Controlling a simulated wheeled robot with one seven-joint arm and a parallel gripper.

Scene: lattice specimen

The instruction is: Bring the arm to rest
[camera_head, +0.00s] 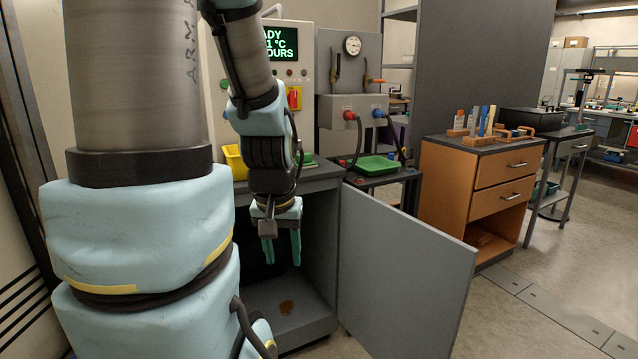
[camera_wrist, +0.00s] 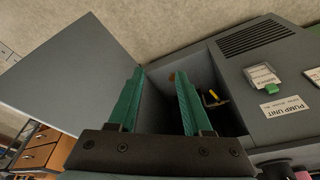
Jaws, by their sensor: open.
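My gripper (camera_head: 281,250) hangs pointing down in front of the open grey cabinet in the head view. Its two green fingers are apart with nothing between them. In the wrist view my gripper (camera_wrist: 158,100) shows the same two spread fingers, with the cabinet opening beyond them. My arm is bent, with its forearm coming down from the top of the head view. The upper part of the arm is partly out of the picture.
The cabinet door (camera_head: 400,275) stands open to the right of my gripper. A green tray (camera_head: 375,165) lies on a dark side table behind it. An orange drawer unit (camera_head: 480,190) stands further right. A "PUMP UNIT" label (camera_wrist: 286,108) shows on the cabinet. Floor is clear at right.

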